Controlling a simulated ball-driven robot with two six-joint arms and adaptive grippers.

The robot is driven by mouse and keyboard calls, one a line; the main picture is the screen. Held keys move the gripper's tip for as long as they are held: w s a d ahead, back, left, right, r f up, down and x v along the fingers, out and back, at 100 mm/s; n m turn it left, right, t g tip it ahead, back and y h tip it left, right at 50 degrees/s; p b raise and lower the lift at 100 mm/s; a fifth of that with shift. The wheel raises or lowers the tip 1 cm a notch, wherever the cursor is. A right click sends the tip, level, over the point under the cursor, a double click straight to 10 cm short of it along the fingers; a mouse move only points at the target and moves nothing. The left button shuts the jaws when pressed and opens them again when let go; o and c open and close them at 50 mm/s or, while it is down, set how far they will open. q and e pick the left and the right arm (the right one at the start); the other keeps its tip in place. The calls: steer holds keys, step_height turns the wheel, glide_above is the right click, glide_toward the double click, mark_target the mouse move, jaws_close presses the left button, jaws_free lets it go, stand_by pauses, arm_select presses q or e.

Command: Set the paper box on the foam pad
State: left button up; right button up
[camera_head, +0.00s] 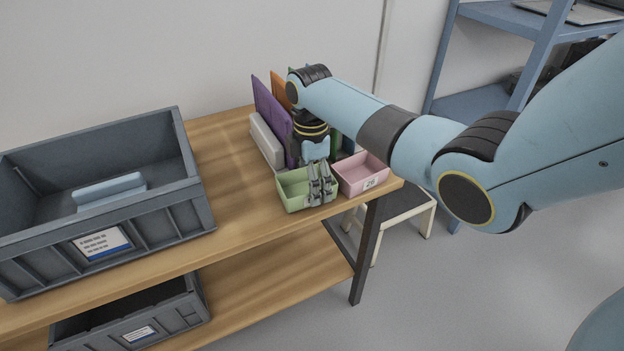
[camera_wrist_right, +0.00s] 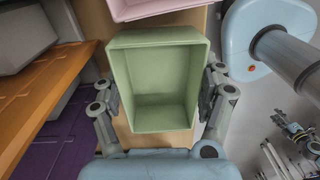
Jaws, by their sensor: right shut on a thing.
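The paper box appears to be the open, light green one (camera_head: 292,190) at the table's front right edge. It fills the middle of the right wrist view (camera_wrist_right: 160,92) and looks empty. My right gripper (camera_head: 321,186) is shut on it, with a finger against each side in the wrist view (camera_wrist_right: 159,95). I cannot tell whether the box touches the table. A light blue slab (camera_head: 110,188), which looks like the foam pad, lies inside the large grey crate at the left; the crate's front wall hides part of it.
A pink box (camera_head: 361,174) labelled 26 stands close right of the green box. Purple (camera_head: 273,115) and orange upright panels and a white block (camera_head: 266,141) stand behind. The grey crate (camera_head: 150,225) has high walls. Bare wooden table (camera_head: 236,200) lies between crate and green box.

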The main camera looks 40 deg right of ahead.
steer(key=shift+f, duration=0.1)
steer(key=shift+f, duration=0.25)
steer(key=o, duration=1)
